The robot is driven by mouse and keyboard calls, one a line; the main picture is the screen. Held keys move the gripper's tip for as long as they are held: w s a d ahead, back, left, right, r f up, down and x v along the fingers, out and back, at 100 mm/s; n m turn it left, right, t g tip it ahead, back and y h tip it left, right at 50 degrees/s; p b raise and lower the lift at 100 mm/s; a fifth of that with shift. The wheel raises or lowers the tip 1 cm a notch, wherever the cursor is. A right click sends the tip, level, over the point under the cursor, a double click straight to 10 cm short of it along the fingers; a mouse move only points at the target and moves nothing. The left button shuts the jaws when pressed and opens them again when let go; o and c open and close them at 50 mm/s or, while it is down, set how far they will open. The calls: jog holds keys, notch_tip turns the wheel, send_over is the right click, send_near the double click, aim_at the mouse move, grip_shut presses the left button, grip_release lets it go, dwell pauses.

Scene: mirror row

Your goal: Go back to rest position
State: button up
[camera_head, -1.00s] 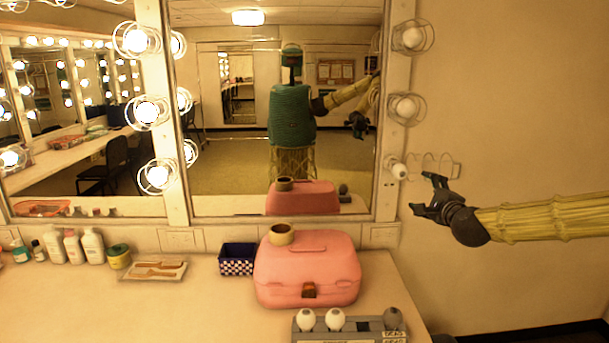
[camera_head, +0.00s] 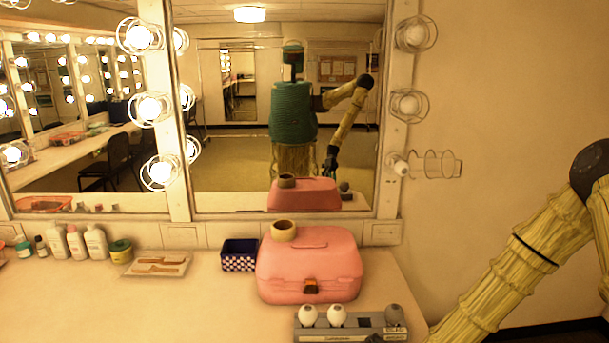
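My yellow-sleeved arm (camera_head: 530,260) comes in at the right with its dark elbow joint raised, and slopes down to the bottom edge. My gripper is mostly below the frame; a small dark part at the bottom edge by the bulb tray may be its tip. Its dark reflection (camera_head: 331,160) hangs low in the mirror (camera_head: 230,150), too small to show the fingers' state. I see nothing clearly held. A white bulb (camera_head: 398,166) sits at the lowest right mirror socket, with an open wire cage (camera_head: 436,164) sticking out to the right.
The counter (camera_head: 210,305) carries a pink case (camera_head: 310,270) with a tape roll (camera_head: 284,231) on top, a checkered box (camera_head: 239,256), bottles, and combs on a tray. A grey holder (camera_head: 360,331) with bulbs stands at the front, close to my arm. Wall space is clear at right.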

jog(key=s+f+n+g+h, duration=0.1)
jog(key=s+f+n+g, duration=0.1)
jog(key=s+f, duration=0.55)
jog(key=s+f+n+g, duration=0.2)
jog(key=s+f, duration=0.2)
jog(key=s, duration=0.6)
jog(key=s+d+f+n+g+h, duration=0.1)
jog(key=s+f+n+g, duration=0.15)
jog(key=s, duration=0.75)
jog(key=s+d+f+n+g+h, duration=0.1)
jog(key=s+d+f+n+g, duration=0.15)
jog(key=s, duration=0.75)
notch_tip(320, 180, down, 9)
jog(key=b, duration=1)
jog(key=shift+a+f+t, duration=0.2)
jog(key=shift+a+t, duration=0.05)
jog(key=shift+t, duration=0.15)
